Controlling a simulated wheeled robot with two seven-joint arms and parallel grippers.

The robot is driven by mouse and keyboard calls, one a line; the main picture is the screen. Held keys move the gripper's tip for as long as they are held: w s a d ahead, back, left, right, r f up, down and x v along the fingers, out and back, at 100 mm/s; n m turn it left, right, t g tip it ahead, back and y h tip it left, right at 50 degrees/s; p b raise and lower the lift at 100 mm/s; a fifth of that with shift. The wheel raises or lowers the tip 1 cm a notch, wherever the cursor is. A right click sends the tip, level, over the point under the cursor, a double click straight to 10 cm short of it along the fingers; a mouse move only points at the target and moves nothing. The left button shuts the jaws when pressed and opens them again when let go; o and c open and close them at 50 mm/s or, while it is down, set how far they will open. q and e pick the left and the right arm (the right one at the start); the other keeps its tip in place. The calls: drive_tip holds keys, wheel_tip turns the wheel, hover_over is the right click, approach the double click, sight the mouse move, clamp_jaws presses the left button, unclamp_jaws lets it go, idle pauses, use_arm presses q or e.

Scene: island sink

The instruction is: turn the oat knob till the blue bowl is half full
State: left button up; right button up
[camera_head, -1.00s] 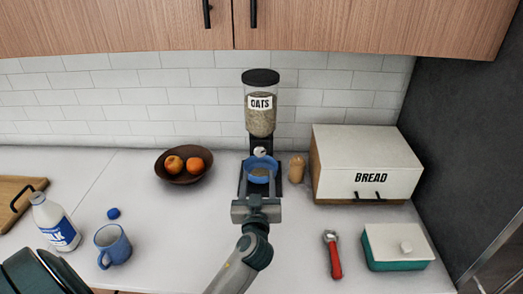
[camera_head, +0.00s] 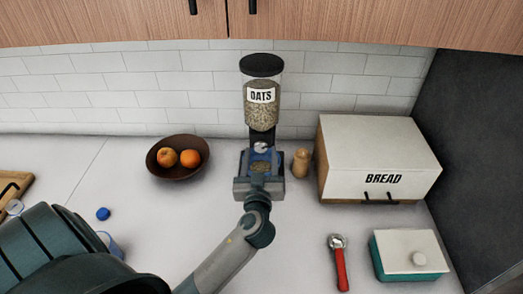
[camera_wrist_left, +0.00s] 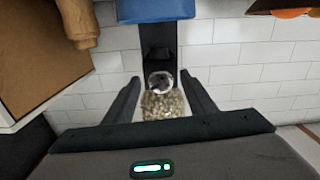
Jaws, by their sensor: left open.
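The oat dispenser (camera_head: 261,98) stands against the tiled wall, a clear jar of oats with a black lid and an OATS label. Its pale round knob (camera_head: 261,147) is below the jar; it also shows in the left wrist view (camera_wrist_left: 160,81). The blue bowl (camera_wrist_left: 155,9) is at the top edge of the left wrist view, and its fill level cannot be made out. My left gripper (camera_head: 260,163) is open in front of the dispenser, its fingers on either side of the knob with gaps visible. My right gripper is not in view.
A bread box (camera_head: 377,159) and a wooden shaker (camera_head: 301,163) stand right of the dispenser. A fruit bowl (camera_head: 177,171) is to the left. A red-handled tool (camera_head: 340,265) and a teal butter dish (camera_head: 410,254) lie front right. My own arm covers most of the blue mug (camera_head: 110,243).

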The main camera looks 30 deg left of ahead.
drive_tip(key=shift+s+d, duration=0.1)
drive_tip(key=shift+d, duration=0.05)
use_arm(q)
drive_tip(key=shift+s+r, duration=0.1)
drive_tip(key=c, duration=1.1)
drive_tip(key=shift+o, duration=0.3)
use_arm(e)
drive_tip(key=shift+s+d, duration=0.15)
use_arm(q)
drive_tip(key=shift+m, duration=0.4)
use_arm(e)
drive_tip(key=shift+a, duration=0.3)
